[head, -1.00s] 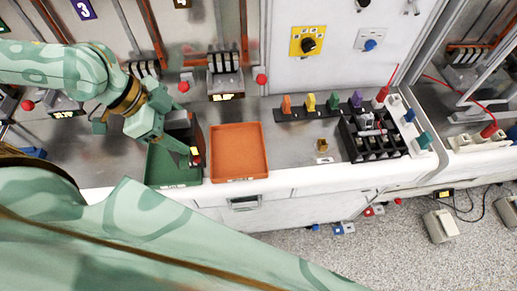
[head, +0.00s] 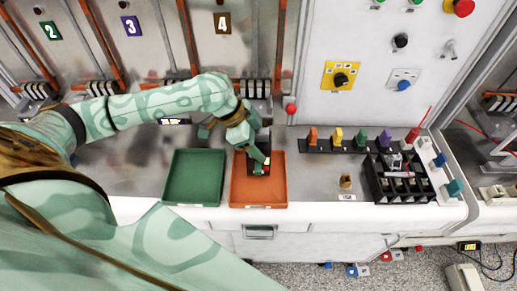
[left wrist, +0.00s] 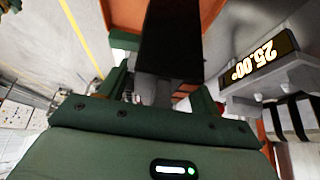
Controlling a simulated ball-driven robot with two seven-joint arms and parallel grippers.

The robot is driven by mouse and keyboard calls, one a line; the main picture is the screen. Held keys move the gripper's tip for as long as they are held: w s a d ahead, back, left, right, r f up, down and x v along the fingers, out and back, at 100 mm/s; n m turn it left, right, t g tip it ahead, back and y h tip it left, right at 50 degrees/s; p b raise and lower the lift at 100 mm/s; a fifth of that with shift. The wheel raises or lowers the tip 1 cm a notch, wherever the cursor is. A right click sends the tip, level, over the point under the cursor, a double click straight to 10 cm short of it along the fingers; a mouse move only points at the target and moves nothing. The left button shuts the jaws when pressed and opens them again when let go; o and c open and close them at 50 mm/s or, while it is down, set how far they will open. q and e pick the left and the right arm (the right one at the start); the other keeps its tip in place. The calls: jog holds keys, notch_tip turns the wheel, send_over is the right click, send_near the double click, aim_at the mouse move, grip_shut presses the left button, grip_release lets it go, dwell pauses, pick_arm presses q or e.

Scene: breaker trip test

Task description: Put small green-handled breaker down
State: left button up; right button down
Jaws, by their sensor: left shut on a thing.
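My left gripper (head: 259,158) is over the orange tray (head: 236,201), shut on a small dark breaker (head: 266,168) with red and yellow marks. In the left wrist view the breaker is a black block (left wrist: 172,40) between the fingers, with orange tray surface behind it. Its handle is hidden, so I cannot tell its colour. I cannot tell whether the breaker touches the tray floor. My right gripper is not in view.
An empty green tray (head: 194,178) stands just left of the orange one. To the right are a row of coloured handles (head: 336,137), a small brass-coloured part (head: 346,181) and a black rack (head: 400,190). Breaker panels with red knobs (head: 291,108) stand behind.

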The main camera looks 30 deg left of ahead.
pick_arm(q)
notch_tip(320, 180, down, 3)
jog(key=shift+w+f, duration=0.1)
jog(key=o, duration=1.9)
jog(key=shift+f, duration=0.1)
jog(key=shift+c, duration=0.2)
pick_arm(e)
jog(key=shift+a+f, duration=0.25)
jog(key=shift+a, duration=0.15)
pick_arm(q)
jog(key=shift+r, duration=0.25)
jog(key=p+v, duration=0.1)
jog(key=v, duration=1)
jog(key=shift+s+a+r, duration=0.15)
jog(key=shift+s+r, duration=0.15)
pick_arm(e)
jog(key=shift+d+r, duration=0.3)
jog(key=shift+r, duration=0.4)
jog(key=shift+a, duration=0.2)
